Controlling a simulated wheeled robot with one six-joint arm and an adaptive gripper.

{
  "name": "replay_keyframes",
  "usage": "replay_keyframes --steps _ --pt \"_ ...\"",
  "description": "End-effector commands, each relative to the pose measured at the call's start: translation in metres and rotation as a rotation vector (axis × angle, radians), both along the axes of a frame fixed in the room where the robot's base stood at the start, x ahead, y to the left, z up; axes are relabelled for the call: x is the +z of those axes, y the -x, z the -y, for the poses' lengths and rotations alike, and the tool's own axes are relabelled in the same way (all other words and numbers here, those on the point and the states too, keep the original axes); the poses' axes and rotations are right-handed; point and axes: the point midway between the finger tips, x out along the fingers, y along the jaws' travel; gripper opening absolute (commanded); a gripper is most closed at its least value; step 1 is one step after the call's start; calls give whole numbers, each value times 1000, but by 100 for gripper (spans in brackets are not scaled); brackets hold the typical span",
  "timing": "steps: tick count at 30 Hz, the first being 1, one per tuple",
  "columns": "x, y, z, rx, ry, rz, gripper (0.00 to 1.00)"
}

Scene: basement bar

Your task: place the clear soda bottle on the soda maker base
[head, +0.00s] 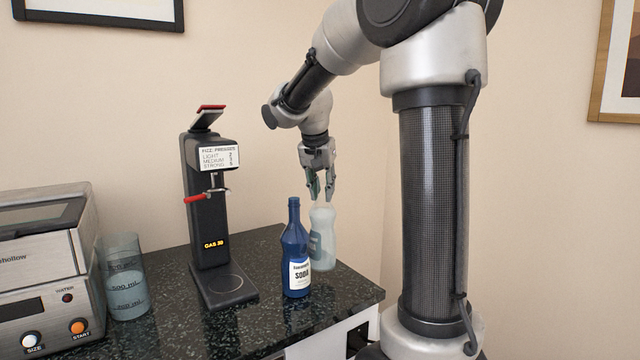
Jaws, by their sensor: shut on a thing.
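The clear soda bottle (323,243) is upright at the right part of the dark counter, behind and to the right of a blue soda bottle. My gripper (322,192) points down from above and is shut on the clear bottle's neck. The fingers cover part of the neck, and the blue bottle hides part of its left side. I cannot tell whether its bottom touches the counter. The black soda maker stands to the left, with its flat base (224,287) on the counter. A round ring marks the base, and nothing stands on it.
The blue soda bottle (296,255) stands between the soda maker base and the clear bottle, nearer the front. A red-handled lever (196,198) sticks out from the soda maker. A measuring beaker (125,285) and a steel machine (45,270) stand at the left. The counter's front right is clear.

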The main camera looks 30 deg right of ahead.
Motion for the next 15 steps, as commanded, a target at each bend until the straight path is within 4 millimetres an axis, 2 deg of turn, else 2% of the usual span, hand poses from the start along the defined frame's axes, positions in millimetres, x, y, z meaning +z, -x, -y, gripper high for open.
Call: replay_keyframes --steps 9,15 --pt "-32 0 0 1 1 2 0" --pt "-36 -1 0 0 1 5 0"
